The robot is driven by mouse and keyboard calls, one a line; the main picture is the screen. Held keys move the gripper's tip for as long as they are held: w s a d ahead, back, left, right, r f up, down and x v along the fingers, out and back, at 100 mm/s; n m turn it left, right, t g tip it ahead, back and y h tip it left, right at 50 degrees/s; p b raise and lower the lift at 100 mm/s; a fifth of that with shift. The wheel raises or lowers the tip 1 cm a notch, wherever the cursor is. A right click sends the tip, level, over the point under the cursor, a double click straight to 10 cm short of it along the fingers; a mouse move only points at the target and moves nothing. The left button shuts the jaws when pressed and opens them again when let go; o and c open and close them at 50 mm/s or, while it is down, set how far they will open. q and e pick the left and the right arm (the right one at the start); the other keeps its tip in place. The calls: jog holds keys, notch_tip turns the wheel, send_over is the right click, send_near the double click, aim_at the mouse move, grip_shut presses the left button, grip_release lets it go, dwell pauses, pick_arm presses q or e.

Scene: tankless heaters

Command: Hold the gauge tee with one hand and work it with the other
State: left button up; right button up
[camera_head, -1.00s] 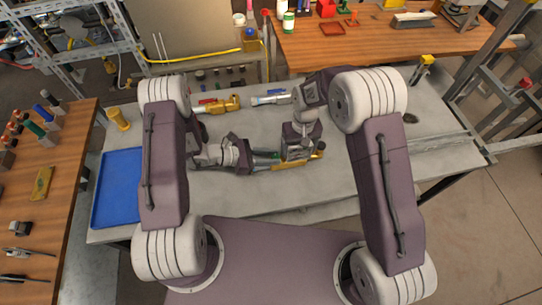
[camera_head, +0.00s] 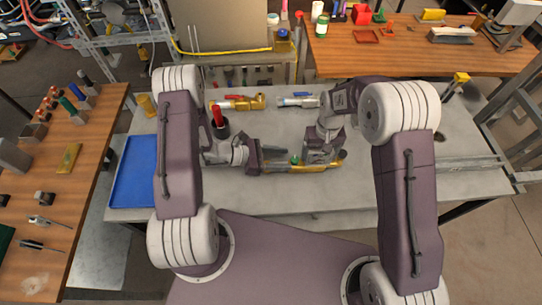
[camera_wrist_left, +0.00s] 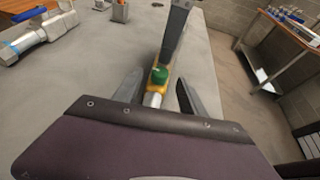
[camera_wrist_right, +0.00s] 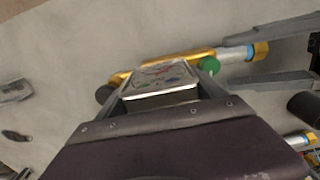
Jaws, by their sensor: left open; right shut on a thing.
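The gauge tee (camera_head: 288,168) is a brass-yellow pipe piece with a green knob (camera_head: 295,160), lying across the bench front. My right gripper (camera_head: 322,158) is shut on it near its right end. In the right wrist view a square plate with coloured markings (camera_wrist_right: 160,80) sits between the fingers, and the green knob (camera_wrist_right: 209,66) shows beside it. My left gripper (camera_head: 268,160) is open at the tee's left end. In the left wrist view its fingers stand apart either side of the silver end (camera_wrist_left: 152,98); no contact shows. The tee's underside is hidden.
A red-handled item (camera_head: 218,118) stands close to my left arm. A blue tray (camera_head: 130,182) lies at the left. The right side of the bench is mostly clear.

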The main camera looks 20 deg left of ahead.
jog(key=shift+r, duration=0.1)
pick_arm(q)
jog(key=v, duration=0.8)
jog(key=shift+a, duration=0.35)
jog(key=shift+s, duration=0.1)
